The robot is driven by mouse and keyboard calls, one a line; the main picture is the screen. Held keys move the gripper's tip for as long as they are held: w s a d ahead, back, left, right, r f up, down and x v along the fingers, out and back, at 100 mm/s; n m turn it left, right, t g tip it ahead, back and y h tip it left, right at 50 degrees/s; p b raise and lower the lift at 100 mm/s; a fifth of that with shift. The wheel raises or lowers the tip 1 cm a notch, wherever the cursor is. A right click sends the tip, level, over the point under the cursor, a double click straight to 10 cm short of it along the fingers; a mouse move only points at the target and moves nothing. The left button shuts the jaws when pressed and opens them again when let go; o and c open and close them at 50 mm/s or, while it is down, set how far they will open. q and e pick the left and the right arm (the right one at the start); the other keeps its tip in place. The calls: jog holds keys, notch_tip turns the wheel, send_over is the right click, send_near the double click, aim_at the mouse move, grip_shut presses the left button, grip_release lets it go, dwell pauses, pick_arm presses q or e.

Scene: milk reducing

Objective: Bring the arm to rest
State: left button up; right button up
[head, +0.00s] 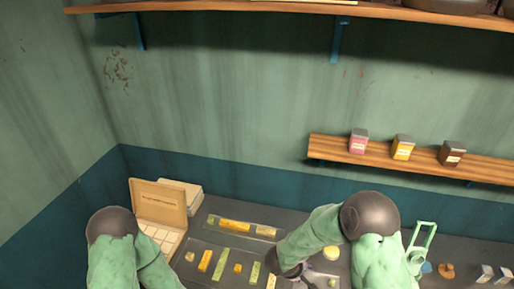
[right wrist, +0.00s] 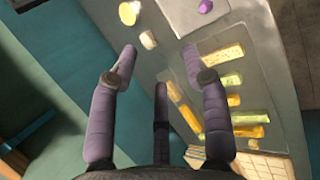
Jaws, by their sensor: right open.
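My right arm reaches down-left over the counter (head: 222,239) in the head view, with its dark right gripper (head: 305,272) low in the picture. In the right wrist view the purple fingers of this gripper (right wrist: 159,62) are spread apart, with nothing between them. They hang above the counter and its food pieces, apart from them as far as I can tell. My left arm shows only as a green upper part and dark joint at lower left; its gripper is out of view.
Trays of yellow and green pieces (head: 235,226) lie mid-counter. An open cardboard box (head: 158,203) stands at left. A pale round piece (head: 331,253) lies beside my right arm, and a green-handled tool (head: 424,236) stands right of it. A wall shelf (head: 375,158) holds small packets.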

jog(key=s+a+f+m+y, duration=0.1)
jog(key=s+f+m+y, duration=0.45)
jog(key=f+m, duration=0.3)
jog(key=s+a+f+m+g+y, duration=0.2)
jog(key=s+m, duration=0.2)
jog(key=s, duration=0.3)
jog(key=s+a+f+m+g+y, duration=0.1)
jog(key=s+a+f+m+y, duration=0.2)
jog(key=s, duration=0.4)
pick_arm(q)
notch_tip(320, 180, down, 35)
jog(key=b, duration=3.4)
jog(key=shift+d+r+b, duration=0.15)
jog(key=shift+r+b, duration=0.05)
jog(key=shift+b, duration=0.1)
pick_arm(e)
notch_tip(320, 180, down, 33)
jog(key=h, duration=0.1)
jog(key=shift+d, duration=0.15)
pick_arm(q)
jog(key=shift+w, duration=0.1)
pick_arm(e)
jog(key=shift+w+r+m, duration=0.1)
jog(key=shift+m, duration=0.15)
